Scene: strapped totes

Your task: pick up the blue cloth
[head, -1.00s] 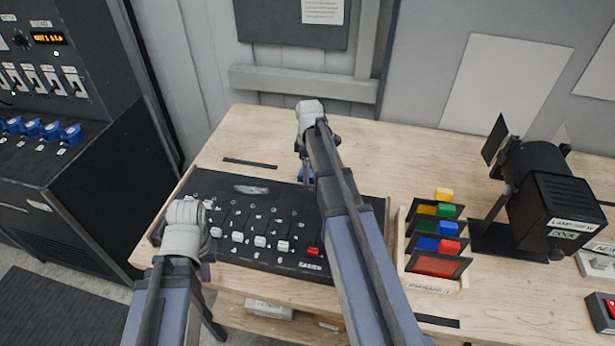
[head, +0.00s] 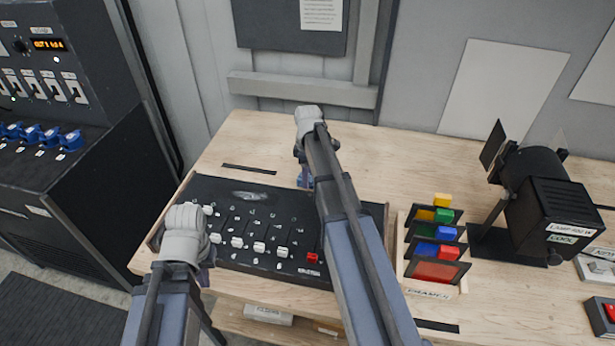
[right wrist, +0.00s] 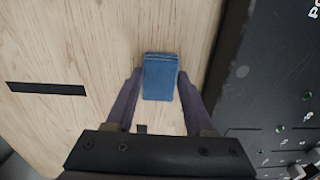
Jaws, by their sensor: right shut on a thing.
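The blue cloth (right wrist: 160,77) is a small folded pad, seen between the two fingers of my right gripper (right wrist: 158,92) in the right wrist view. The fingers touch its two sides and are shut on it, over the bare wood. In the head view my right gripper (head: 305,172) is behind the black fader board, and only a sliver of blue shows beneath it. I cannot tell if the cloth still touches the table. My left gripper (head: 205,270) is over the board's front left corner; its fingers are mostly hidden.
The black fader board (head: 270,215) lies close to my right gripper. A rack of coloured frames (head: 435,270) and a black lamp (head: 545,205) stand to the right. A dark strip (head: 249,169) lies behind the board. The back of the wooden table (head: 400,155) is clear.

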